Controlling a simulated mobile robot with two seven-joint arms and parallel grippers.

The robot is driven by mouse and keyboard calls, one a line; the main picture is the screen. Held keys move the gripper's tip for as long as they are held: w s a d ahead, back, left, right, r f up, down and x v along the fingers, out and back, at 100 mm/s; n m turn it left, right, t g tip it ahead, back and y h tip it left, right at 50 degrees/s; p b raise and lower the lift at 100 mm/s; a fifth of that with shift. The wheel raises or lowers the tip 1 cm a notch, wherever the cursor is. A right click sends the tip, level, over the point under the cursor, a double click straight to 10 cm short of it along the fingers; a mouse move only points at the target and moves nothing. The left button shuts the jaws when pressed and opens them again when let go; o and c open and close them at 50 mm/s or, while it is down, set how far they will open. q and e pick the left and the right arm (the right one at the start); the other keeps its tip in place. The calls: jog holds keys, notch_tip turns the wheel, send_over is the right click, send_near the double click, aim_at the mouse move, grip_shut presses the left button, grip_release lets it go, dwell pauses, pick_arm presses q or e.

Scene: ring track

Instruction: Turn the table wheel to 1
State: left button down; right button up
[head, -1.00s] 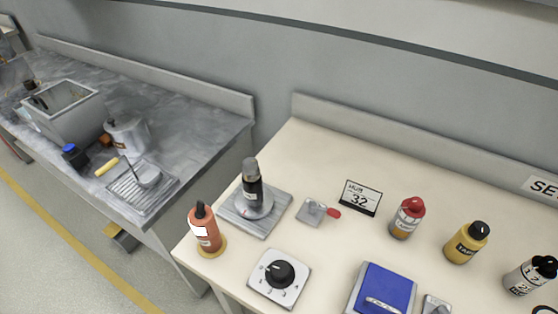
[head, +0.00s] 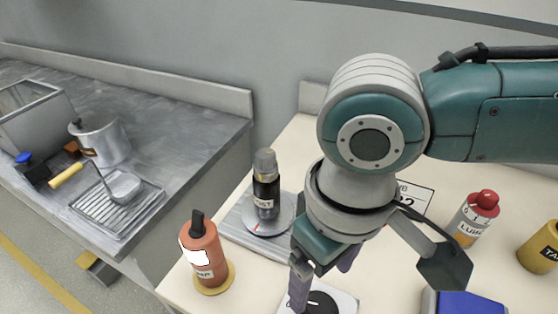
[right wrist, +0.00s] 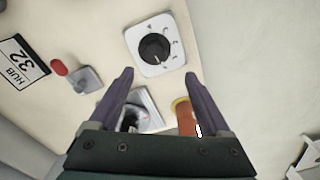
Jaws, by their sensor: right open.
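The table wheel appears to be the black round knob (right wrist: 154,48) on a white square plate (right wrist: 179,66) with small marks around it. The marks are too small to read in the right wrist view. In the head view the knob (head: 322,303) is partly hidden at the bottom edge, behind my right gripper (head: 322,283). My right gripper is open and empty. In the right wrist view its fingertips (right wrist: 158,78) are spread, with the knob seen between and beyond them, apart from the fingers. My left gripper is not in view.
An orange bottle (head: 205,255) stands left of the knob. A black bottle (head: 266,190) stands on a round disc on a grey plate. A red-handled switch (right wrist: 78,76) and a HUB 32 card (right wrist: 22,62) lie near. A red-capped bottle (head: 474,218) is right.

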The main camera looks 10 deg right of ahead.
aim_at(319, 305)
jog(key=shift+w+d+f, duration=0.3)
jog(key=shift+w+d, duration=0.05)
jog(key=shift+d, duration=0.05)
jog(key=shift+f, duration=0.4)
notch_tip(319, 305, down, 9)
jog(key=b, duration=0.3)
jog(key=shift+s+r, duration=0.1)
grip_shut()
